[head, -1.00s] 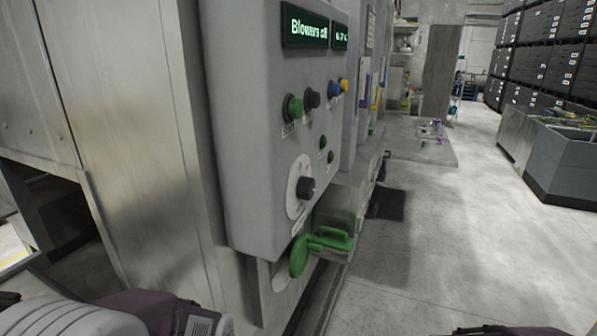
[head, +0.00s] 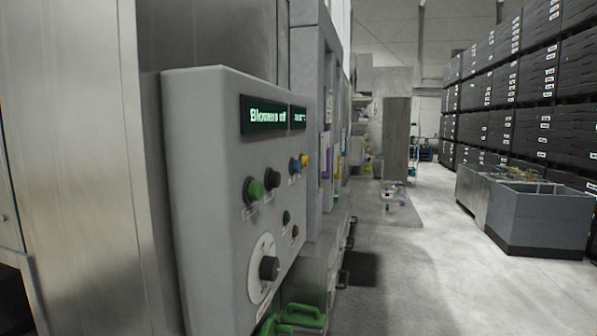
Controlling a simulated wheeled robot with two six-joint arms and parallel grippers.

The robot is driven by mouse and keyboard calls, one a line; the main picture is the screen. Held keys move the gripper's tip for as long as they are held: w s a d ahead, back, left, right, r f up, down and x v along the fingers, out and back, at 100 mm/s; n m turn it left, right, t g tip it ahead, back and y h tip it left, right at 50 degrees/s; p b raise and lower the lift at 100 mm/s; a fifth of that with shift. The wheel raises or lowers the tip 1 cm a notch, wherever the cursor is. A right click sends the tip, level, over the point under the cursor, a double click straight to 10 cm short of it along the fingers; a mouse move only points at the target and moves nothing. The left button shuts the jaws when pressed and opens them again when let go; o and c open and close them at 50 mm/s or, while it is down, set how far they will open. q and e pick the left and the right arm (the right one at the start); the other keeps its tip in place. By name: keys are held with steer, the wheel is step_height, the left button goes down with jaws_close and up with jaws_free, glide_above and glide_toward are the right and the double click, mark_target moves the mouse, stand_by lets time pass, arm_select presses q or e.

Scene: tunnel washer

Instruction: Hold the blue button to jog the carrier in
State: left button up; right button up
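The blue button (head: 295,166) is a small round button on the sloping front of the grey control panel (head: 210,180) in the head view. A yellow button (head: 304,161) sits right beside it. To its left are a green button (head: 254,190) and a dark button (head: 272,177). The panel display (head: 268,115) reads "Blowers off". A black knob (head: 269,268) on a round white dial is lower down. Neither gripper shows, and nothing touches the blue button. The carrier cannot be made out.
Green handles (head: 300,316) stick out below the panel. Stacked black crates (head: 540,90) line the right wall, with a grey open bin (head: 540,220) in front. The concrete floor (head: 420,280) between panel and bin is clear.

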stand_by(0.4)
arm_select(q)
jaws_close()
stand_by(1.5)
